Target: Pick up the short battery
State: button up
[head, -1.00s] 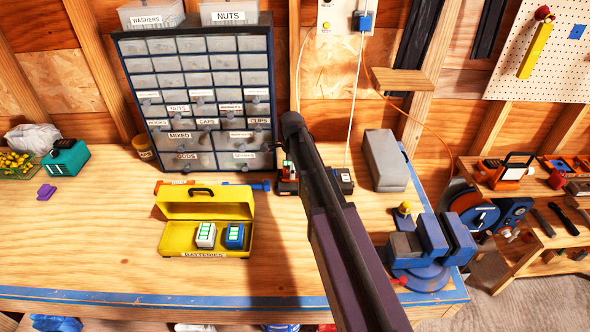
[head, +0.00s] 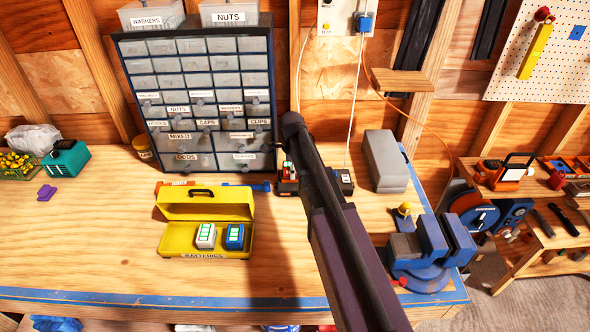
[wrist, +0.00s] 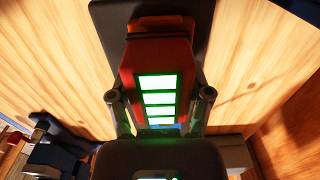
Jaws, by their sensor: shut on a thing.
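In the wrist view a red-orange battery (wrist: 157,58) with a lit column of green bars stands between the fingers of my gripper (wrist: 161,97). The fingers press on its two sides, and my gripper is shut on it. A dark plate-like base (wrist: 108,20) lies behind the battery. I cannot tell whether the battery is apart from it. In the head view my arm hides the gripper and most of this spot; a small red-orange part (head: 287,168) shows left of the arm. A white battery (head: 206,236) and a blue battery (head: 235,237) stand in the yellow box.
The open yellow batteries box (head: 175,240) stands on the workbench (head: 80,245), left of my arm. A drawer cabinet (head: 196,95) stands behind it. A grey block-like case (head: 385,160) and a blue vise (head: 432,255) are on the right. The bench's left front is clear.

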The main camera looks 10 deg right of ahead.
jog(key=shift+r+p, duration=1.15)
jog(key=shift+r, duration=0.1)
jog(key=s+d+r+p, duration=0.1)
jog(key=s+d, duration=0.1)
jog(key=s, duration=0.5)
jog(key=s+d+r+p, duration=0.1)
jog(key=s+d, duration=0.1)
jog(key=s, duration=0.6)
jog(key=shift+s+d+r, duration=0.15)
jog(key=shift+d, duration=0.2)
notch_tip(320, 180, down, 4)
jog(key=b, duration=0.4)
jog(key=shift+a, duration=0.1)
dwell(0.9)
